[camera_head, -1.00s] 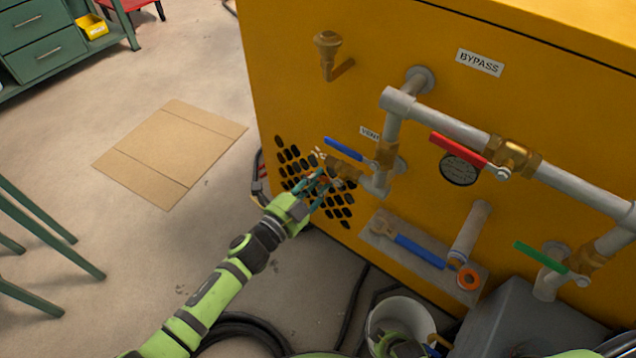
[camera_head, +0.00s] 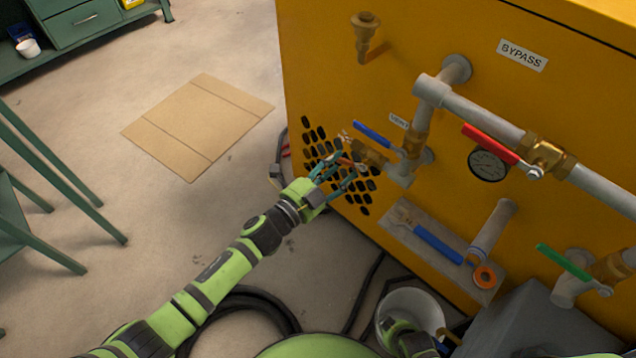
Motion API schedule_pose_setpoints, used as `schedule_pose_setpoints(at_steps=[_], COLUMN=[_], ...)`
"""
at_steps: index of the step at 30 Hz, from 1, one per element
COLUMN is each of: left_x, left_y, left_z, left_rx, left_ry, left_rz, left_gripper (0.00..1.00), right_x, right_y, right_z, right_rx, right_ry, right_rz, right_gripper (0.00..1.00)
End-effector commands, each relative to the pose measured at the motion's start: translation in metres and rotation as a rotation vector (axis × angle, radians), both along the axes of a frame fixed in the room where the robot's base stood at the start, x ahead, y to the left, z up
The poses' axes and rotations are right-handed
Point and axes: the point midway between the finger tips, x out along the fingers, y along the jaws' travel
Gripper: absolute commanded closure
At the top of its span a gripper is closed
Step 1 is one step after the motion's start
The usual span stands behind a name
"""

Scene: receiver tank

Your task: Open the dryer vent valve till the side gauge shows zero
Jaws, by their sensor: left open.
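The vent valve has a blue lever (camera_head: 378,135) beside a small VENT label (camera_head: 398,121), on brass and grey pipework on the yellow cabinet. The lever slants down to the right along the cabinet face. My left gripper (camera_head: 345,170) is open just below and left of the lever, in front of the black vent holes, near the brass outlet; I cannot tell whether it touches the outlet. It is not around the lever. The round dark side gauge (camera_head: 487,165) sits right of the valve, partly under a red lever; its reading is too small to make out.
A red bypass lever (camera_head: 490,143) and a green lever (camera_head: 564,262) sit on nearby pipes. A grey plate (camera_head: 407,214) carries a blue-handled tool. A white bucket (camera_head: 418,302) and black hose lie below. Cardboard (camera_head: 198,125) lies on open floor at left.

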Motion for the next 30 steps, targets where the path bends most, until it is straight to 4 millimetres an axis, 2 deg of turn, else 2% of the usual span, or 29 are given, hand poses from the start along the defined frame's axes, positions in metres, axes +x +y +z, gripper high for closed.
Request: schedule_pose_setpoints(at_steps=[6,13,18,30], left_x=[-0.035,-0.063,-0.072,-0.073], left_y=[0.034,0.063,0.072,0.073], left_z=[-0.001,-0.001,0.000,0.000], left_rx=[0.003,0.002,0.001,0.000], left_ry=[0.003,0.003,0.000,0.000], left_rz=[-0.001,0.001,-0.001,-0.001], left_gripper=[0.50,0.50,0.50,0.50], right_x=[0.000,0.000,0.000,0.000], right_y=[0.000,0.000,0.000,0.000], right_z=[0.000,0.000,0.000,0.000], right_rx=[0.000,0.000,0.000,0.001], right_ry=[0.000,0.000,0.000,0.000], right_rz=[0.001,0.001,0.001,0.001], right_gripper=[1.00,1.00,1.00,1.00])
